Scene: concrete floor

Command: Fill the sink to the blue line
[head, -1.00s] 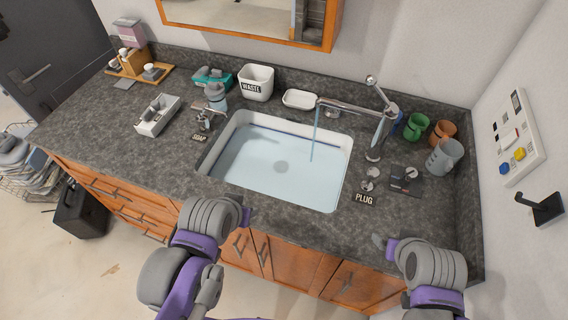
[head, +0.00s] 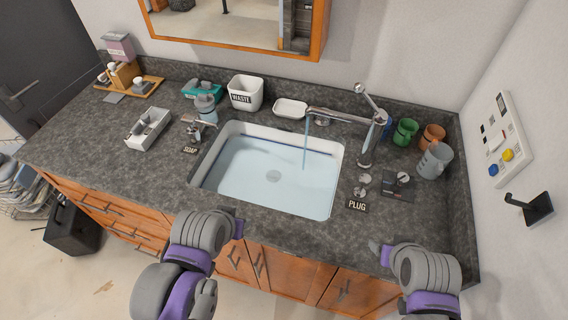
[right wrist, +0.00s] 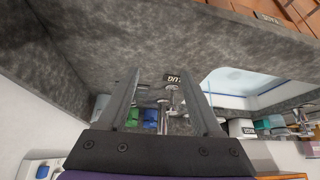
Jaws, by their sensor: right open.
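The white sink (head: 214,150) in the dark counter holds pale, clear water (head: 265,178). A blue line (head: 318,151) runs along its back inner wall, and the water surface lies a little below it. A plug knob (head: 363,183) stands by the PLUG label. My left gripper (head: 238,228) is over the front counter edge; its jaws are not clear. My right gripper (head: 376,248) is open and empty at the front right; it also shows in the right wrist view (right wrist: 163,70).
Green (head: 404,132), orange (head: 432,137) and grey (head: 435,161) cups stand right of the faucet. A small plate with a knob (head: 398,183) is near them. A soap dispenser (head: 192,130), waste bin (head: 245,93) and soap dish (head: 290,108) surround the sink. The front right counter is clear.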

